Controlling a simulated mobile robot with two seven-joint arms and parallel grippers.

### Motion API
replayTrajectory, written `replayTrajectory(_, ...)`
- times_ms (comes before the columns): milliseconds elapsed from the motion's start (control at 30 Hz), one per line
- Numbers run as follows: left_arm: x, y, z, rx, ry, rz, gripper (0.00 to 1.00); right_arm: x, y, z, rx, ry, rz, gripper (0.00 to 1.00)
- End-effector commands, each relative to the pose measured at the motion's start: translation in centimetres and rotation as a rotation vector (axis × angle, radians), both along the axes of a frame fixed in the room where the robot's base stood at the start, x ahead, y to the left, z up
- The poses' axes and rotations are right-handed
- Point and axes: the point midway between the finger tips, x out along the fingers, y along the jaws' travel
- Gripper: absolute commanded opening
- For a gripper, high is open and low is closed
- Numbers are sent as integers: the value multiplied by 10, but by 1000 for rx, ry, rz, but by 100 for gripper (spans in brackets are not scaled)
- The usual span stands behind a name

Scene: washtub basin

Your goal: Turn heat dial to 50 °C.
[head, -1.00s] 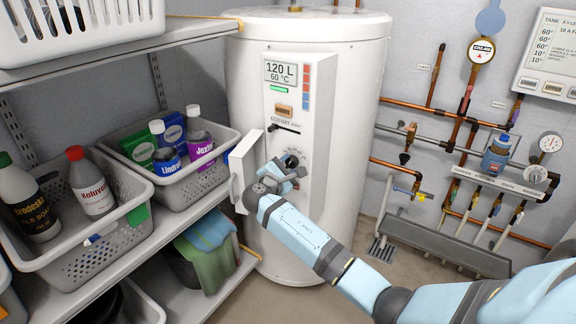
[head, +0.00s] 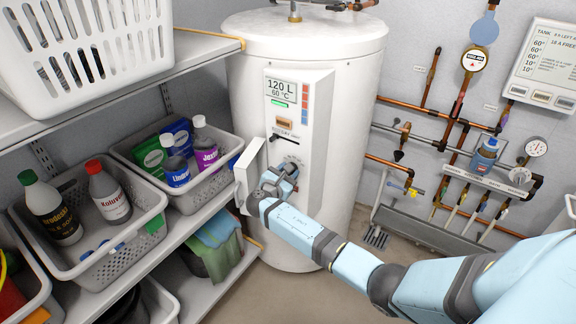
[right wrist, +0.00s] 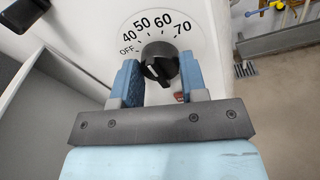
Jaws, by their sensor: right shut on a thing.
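The black heat dial (right wrist: 160,62) sits on a white panel in the right wrist view, with the marks OFF, 40, 50, 60 and 70 arced above it. Its ridge is slanted; I cannot tell clearly which mark it points to. My right gripper (right wrist: 160,80) is shut on the dial, one blue finger on each side. In the head view my right gripper (head: 280,180) is at the heater's front panel and hides most of the dial. The heater's display (head: 281,91) reads 120 L and 60 °C. My left gripper is not in view.
An open panel door (head: 249,167) stands just left of my right gripper. Shelves with a bottle basket (head: 105,262) and an upper white basket (head: 90,45) are at the left. Copper pipes and gauges line the right wall. The floor between is clear.

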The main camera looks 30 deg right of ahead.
Motion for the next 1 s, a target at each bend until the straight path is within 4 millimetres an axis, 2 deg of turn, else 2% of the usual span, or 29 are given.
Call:
replayTrajectory(500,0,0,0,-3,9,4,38,0,1,-1,-9,25,1,16)
replayTrajectory(533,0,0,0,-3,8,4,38,0,1,-1,-9,25,1,42)
replayTrajectory(633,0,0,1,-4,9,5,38,0,1,-1,-9,25,1,65)
replayTrajectory(1000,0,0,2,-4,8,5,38,-2,6,0,-9,24,1,65)
